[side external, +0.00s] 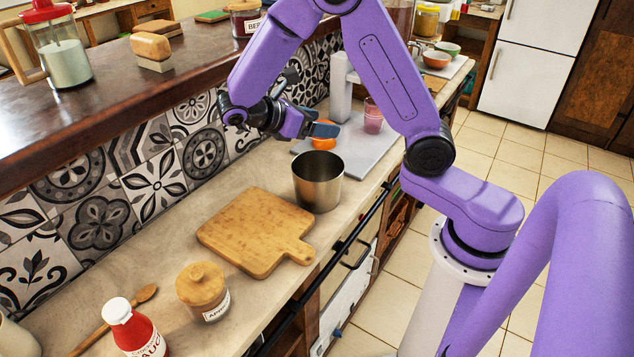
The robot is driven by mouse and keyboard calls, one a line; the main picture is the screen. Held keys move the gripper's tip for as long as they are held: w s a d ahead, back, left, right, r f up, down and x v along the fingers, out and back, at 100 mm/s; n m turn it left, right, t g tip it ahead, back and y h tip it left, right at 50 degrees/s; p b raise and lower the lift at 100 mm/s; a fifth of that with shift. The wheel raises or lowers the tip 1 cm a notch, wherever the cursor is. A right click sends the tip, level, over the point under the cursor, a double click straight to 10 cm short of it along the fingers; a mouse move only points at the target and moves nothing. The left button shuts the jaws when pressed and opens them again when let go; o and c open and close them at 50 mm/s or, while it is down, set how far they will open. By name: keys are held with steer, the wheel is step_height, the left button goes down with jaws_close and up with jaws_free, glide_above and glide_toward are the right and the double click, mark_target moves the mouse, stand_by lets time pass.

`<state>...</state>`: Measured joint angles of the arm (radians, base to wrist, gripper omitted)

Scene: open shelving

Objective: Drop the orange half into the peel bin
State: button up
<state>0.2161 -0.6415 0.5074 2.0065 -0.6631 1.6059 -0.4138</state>
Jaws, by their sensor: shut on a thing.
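The orange half (323,142) is at the tips of my gripper (322,131), which is shut on it. Only part of the orange shows; the fingers cover its top. It appears above and just behind the rim of a metal, open-topped cylindrical bin (318,184), which looks like the peel bin. The bin stands upright on the counter. Its inside is only partly visible. I cannot tell the exact height of the orange above the counter.
A grey tray (362,148) with a pink glass (373,116) lies behind the bin. A wooden cutting board (255,232), a lidded jar (203,291) and a red sauce bottle (134,328) stand in front. A tiled wall and raised ledge (130,80) border the left.

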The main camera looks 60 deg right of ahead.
steer(key=shift+f, duration=1.65)
steer(key=o, duration=1.1)
steer(key=v, duration=1.7)
steer(key=shift+a, duration=0.2)
steer(key=shift+r, duration=0.1)
steer(key=s+d+f+t+y, duration=0.2)
steer(key=s+y, duration=0.4)
steer(key=s, duration=0.7)
steer(key=s+d+f+t+y, duration=0.2)
steer(key=s+y, duration=0.4)
steer(key=s, duration=0.8)
steer(key=shift+f+m+t, duration=0.3)
steer(key=shift+m+t, duration=0.1)
steer(key=shift+t, duration=0.2)
